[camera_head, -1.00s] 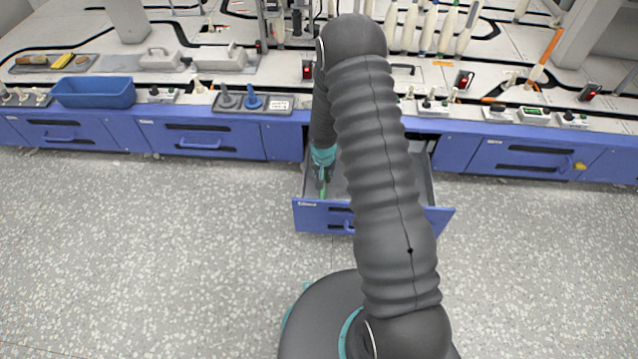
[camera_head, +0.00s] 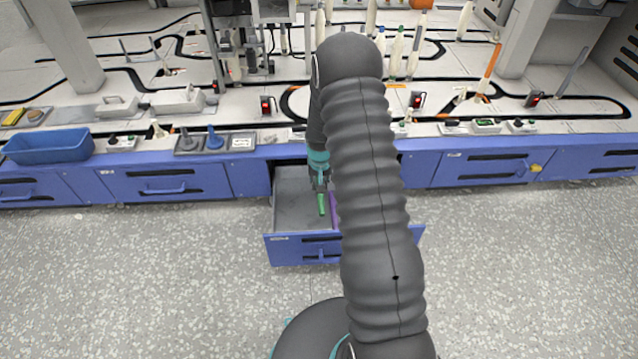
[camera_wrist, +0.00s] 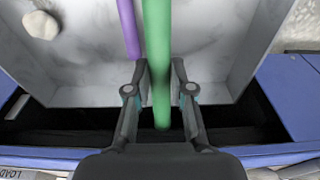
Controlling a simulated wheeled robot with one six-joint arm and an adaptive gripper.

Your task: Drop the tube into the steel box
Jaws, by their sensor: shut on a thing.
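My gripper (camera_wrist: 160,90) is shut on a green tube (camera_wrist: 157,45). The tube runs between the two fingers and out past the top of the wrist view. In the head view my gripper (camera_head: 321,186) is over the open drawer, and the green tube (camera_head: 322,204) hangs below it, nearly upright. A purple tube (camera_wrist: 128,25) shows beside the green one, over the drawer's pale inside; it shows in the head view (camera_head: 335,212) too. I cannot tell any separate steel box apart from the grey drawer interior (camera_head: 292,208).
The drawer's blue front (camera_head: 290,250) faces me, and my arm hides its right part. A pale lump (camera_wrist: 40,25) lies in the drawer. A blue bin (camera_head: 48,146) stands on the bench at left. The speckled floor before the drawer is clear.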

